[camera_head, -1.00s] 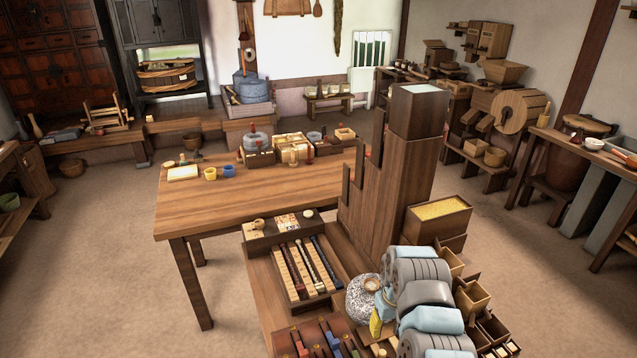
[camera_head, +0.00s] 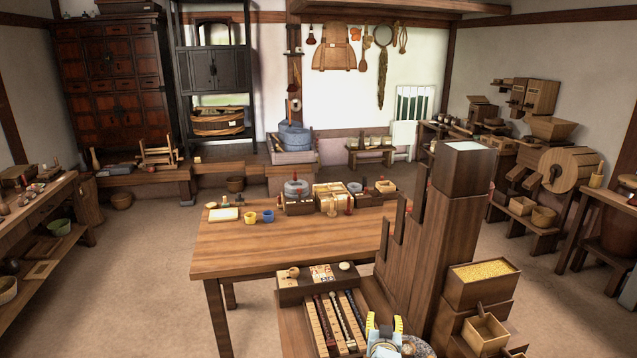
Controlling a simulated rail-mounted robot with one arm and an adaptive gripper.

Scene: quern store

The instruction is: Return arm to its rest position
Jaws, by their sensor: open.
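The end of my arm shows at the bottom edge of the head view, in light blue and grey. Most of my arm is below the picture.
A wooden table (camera_head: 235,255) stands beyond, with yellow and blue cups and small boxes at its back. A tall stepped wooden block (camera_head: 455,230) rises right of my gripper. A box of yellow grain (camera_head: 482,290) is beside it. Open floor (camera_head: 140,260) lies left.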

